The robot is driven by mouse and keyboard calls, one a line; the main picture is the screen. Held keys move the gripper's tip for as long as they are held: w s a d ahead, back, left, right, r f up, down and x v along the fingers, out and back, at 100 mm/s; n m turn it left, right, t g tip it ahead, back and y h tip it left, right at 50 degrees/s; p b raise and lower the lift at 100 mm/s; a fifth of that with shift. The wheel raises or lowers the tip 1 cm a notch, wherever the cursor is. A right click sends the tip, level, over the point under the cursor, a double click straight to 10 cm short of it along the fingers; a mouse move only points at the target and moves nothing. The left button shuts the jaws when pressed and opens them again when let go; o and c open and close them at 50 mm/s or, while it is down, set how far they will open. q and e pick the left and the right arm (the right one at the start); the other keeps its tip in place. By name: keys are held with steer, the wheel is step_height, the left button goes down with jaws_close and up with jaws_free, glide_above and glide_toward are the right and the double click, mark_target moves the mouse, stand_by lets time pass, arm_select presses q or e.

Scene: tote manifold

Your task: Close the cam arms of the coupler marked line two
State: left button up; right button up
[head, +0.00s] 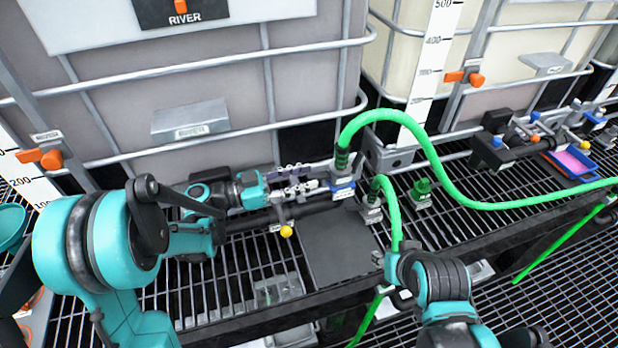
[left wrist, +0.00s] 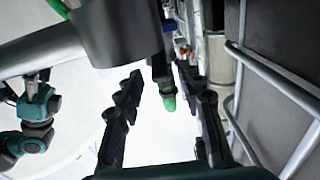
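A coupler with a blue label (head: 342,189) sits at the end of the dark pipe, a green hose rising from its top; the label is too small to read. A second coupler with a grey tag (head: 371,213) and its own green hose stands just right of it. I cannot make out which is line two, nor how the cam arms lie. My left gripper (head: 318,180) is open, its fingers pointing at the blue-labelled coupler. In the left wrist view its fingers (left wrist: 162,95) are spread, with a green-tipped part (left wrist: 168,102) showing between them. My right gripper's fingers are not visible.
A green cap (head: 422,190) is right of the couplers. A dark plate (head: 338,248) lies in front on the grating. Caged tanks (head: 200,90) rise behind. A green hose (head: 470,205) arches to the right.

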mark_target(331, 170)
arm_select(q)
steer(key=shift+x, duration=0.9)
jaws_close()
steer(key=shift+r+y+p, duration=0.4)
steer(key=shift+p, duration=0.3)
steer(key=r+g+y+p, duration=0.1)
steer(key=y+p, duration=0.1)
steer(key=p, duration=0.1)
steer(key=d+r+y+p, duration=0.1)
steer(key=y+p, duration=0.1)
steer(key=p, duration=0.2)
steer(key=d+g+y+p, duration=0.1)
steer(key=y+p, duration=0.1)
steer(key=p, duration=0.2)
steer(key=shift+w+r+g+y, duration=0.25)
steer(key=shift+r+g+y, duration=0.05)
steer(key=shift+r+y, duration=0.1)
steer(key=shift+w+d+g+y+p, duration=0.15)
steer(key=shift+d+g+y+p, duration=0.2)
steer(key=shift+y+p, duration=0.7)
steer(key=shift+w+d+y+p, duration=0.1)
steer(key=shift+d+y+p, duration=0.3)
steer(key=shift+y, duration=0.45)
steer(key=shift+a+g, duration=0.1)
steer(key=shift+g, duration=0.15)
